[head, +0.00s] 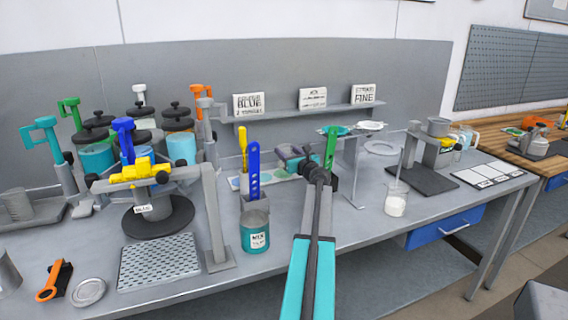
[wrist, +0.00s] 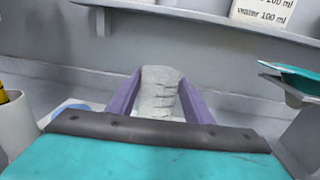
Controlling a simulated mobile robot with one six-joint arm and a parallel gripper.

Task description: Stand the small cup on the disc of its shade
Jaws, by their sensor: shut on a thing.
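My gripper (wrist: 162,95) is shut on a small grey cup (wrist: 160,78), which stands between its two purple fingers in the wrist view. In the head view my gripper (head: 290,153) is above the back middle of the bench; the cup is hard to make out there. A pale card (head: 274,178) with coloured discs lies on the bench behind the blue spatula, partly hidden by it and by my arm. In the wrist view part of a blue disc (wrist: 72,107) shows at the left, below the fingers. The other discs are hidden or too small to tell apart.
A blue spatula (head: 254,170) and a yellow tool (head: 243,145) stand upright left of my gripper. A green one (head: 331,147) stands to its right. A small stand (head: 352,165) with a teal dish (head: 336,130) is further right. A shelf (head: 310,112) with labels runs behind.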

